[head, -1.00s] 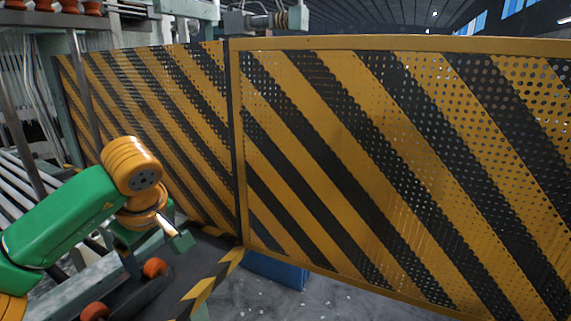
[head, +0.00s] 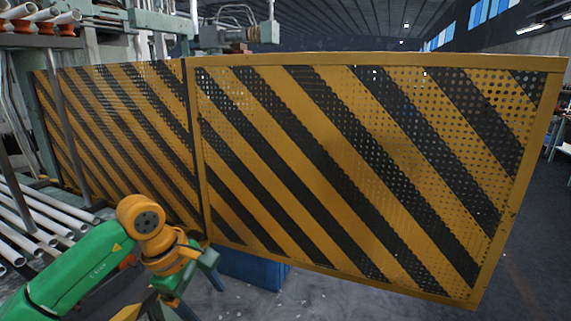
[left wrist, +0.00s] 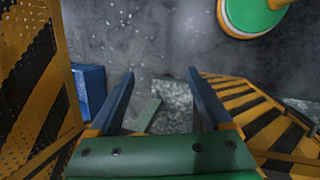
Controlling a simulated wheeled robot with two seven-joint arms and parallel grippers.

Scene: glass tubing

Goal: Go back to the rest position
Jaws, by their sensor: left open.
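My left gripper (head: 203,297) is low in the head view, at the end of the green and orange arm from the left. It points down, in front of the striped fence. In the left wrist view its two dark blue fingers (left wrist: 160,78) stand wide apart with nothing between them but grey floor and a pale green piece beyond. My right gripper is in neither view.
A yellow and black perforated fence (head: 350,170) stands across the front. A blue box (head: 255,270) sits at its foot, close to my left gripper. Pale tubes (head: 35,225) lie on a rack at left. Floor (head: 535,270) is open at right.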

